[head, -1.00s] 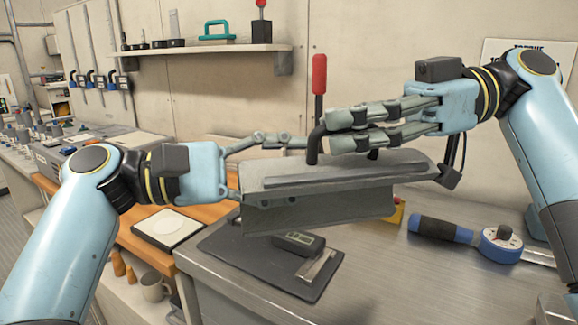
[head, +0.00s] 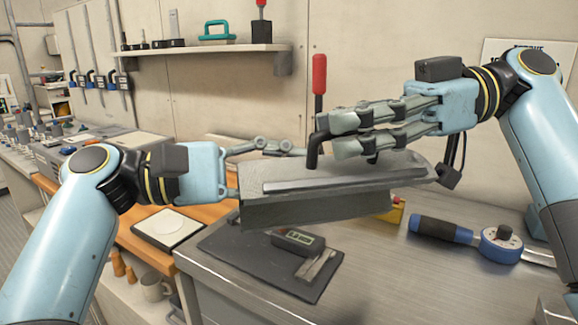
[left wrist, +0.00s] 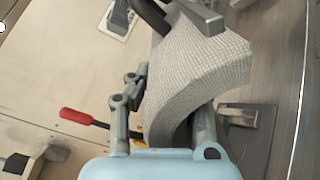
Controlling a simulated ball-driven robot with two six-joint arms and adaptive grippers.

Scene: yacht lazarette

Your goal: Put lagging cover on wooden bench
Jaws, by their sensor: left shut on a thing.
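The lagging cover is a grey woven piece (head: 315,214) with a dark handle on top. It is held in the air above the metal worktop in the head view. Its curved underside (left wrist: 195,85) shows in the left wrist view. My left gripper (head: 245,168) is shut on its left end, with one finger above it and the other largely hidden. My right gripper (head: 340,134) has its fingers at the handle. I cannot tell whether they grip it. The wooden bench (head: 150,252) is the orange-brown top at the left, partly behind my left arm.
The metal worktop (head: 370,270) holds a dark mat (head: 230,245) with a digital gauge (head: 298,241), and a blue torque tool (head: 445,230). A white-topped square plate (head: 170,228) lies on the wooden bench. A red-handled tool (head: 319,75) stands behind the cover.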

